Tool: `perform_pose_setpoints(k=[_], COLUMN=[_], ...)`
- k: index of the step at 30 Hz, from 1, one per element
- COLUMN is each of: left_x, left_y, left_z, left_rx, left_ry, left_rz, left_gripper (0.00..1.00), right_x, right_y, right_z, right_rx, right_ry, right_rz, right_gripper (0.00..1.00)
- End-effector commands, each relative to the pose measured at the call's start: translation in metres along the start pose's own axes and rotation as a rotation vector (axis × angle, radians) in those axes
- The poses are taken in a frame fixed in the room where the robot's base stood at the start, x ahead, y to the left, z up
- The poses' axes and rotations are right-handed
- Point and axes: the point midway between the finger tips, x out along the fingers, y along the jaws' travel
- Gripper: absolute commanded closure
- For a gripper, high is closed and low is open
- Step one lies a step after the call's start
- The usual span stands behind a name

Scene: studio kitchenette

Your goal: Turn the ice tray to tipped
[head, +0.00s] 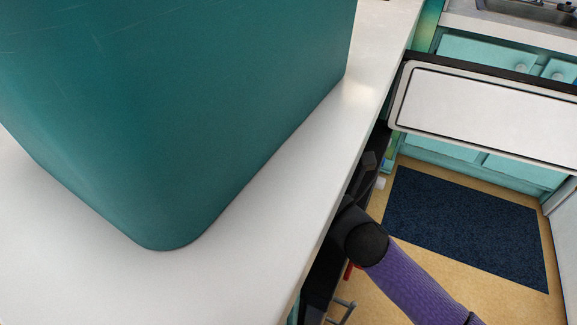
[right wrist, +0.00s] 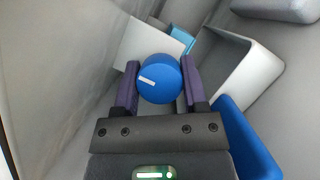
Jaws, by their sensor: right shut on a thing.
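In the right wrist view, my right gripper (right wrist: 160,80) is shut on a round blue knob (right wrist: 158,90) with a white mark. One purple finger is on each side of the knob. A pale flat panel (right wrist: 143,42) and a small light blue piece (right wrist: 181,41) show just behind the knob. I cannot tell which of these parts is the ice tray, or its tilt. The head view shows neither the knob nor the gripper. My left gripper is in neither view.
In the right wrist view, a white open bin (right wrist: 262,68) stands right of the fingers, and a blue object (right wrist: 245,140) lies below it. Grey walls enclose the space. In the head view, a large teal box (head: 190,110) stands on a white counter (head: 255,210); a dark blue mat (head: 460,225) lies on the floor.

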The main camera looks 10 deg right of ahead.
Motion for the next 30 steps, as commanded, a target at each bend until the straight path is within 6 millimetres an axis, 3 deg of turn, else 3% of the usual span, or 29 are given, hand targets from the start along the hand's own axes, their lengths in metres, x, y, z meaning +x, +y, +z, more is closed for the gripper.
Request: perform_pose_setpoints(k=[11, 30], left_x=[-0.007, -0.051], left_y=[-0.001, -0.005], left_z=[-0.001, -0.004], left_rx=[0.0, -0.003], left_ry=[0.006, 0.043], left_rz=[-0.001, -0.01], left_gripper=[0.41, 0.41], right_x=[0.0, 0.001], right_y=[0.002, 0.004], right_z=[0.001, 0.002], right_rx=[0.034, 0.305], right_ry=[0.0, 0.0], right_rz=[-0.015, -0.127], right_gripper=[1.0, 1.0])
